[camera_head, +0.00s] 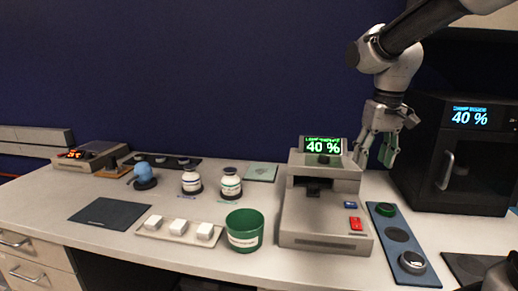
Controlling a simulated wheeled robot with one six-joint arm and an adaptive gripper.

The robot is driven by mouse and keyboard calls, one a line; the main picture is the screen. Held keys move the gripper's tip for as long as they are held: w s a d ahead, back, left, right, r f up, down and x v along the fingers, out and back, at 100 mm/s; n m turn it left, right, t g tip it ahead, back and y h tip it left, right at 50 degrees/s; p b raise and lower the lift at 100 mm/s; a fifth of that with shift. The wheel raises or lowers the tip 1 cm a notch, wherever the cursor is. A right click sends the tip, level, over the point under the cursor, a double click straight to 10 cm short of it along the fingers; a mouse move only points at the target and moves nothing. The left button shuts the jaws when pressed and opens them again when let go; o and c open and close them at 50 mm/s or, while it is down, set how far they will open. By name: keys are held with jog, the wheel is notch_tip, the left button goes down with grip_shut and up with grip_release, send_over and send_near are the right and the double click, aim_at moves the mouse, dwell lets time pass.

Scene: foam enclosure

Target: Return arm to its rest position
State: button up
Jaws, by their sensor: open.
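My gripper (378,150) hangs at the end of my arm in the upper right, pointing down. My arm reaches in from the top right corner.
A blue tray (393,262) with round pieces lies right of the grey machine. A green cup (244,230), two jars, a tray of white blocks (150,231) and a dark mat (109,213) stand to the left. The black chamber has a handled door.

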jog(key=s+d+t, duration=0.1)
jog(key=s+d, duration=0.2)
jog(key=s, duration=0.6)
jog(key=s+d+f+m+t, duration=0.1)
jog(key=s+d, duration=0.3)
jog(key=s, duration=0.5)
jog(key=shift+s+d+t, duration=0.15)
jog(key=shift+s+t, duration=0.2)
jog(key=shift+t, duration=0.25)
jog(key=shift+f, duration=0.1)
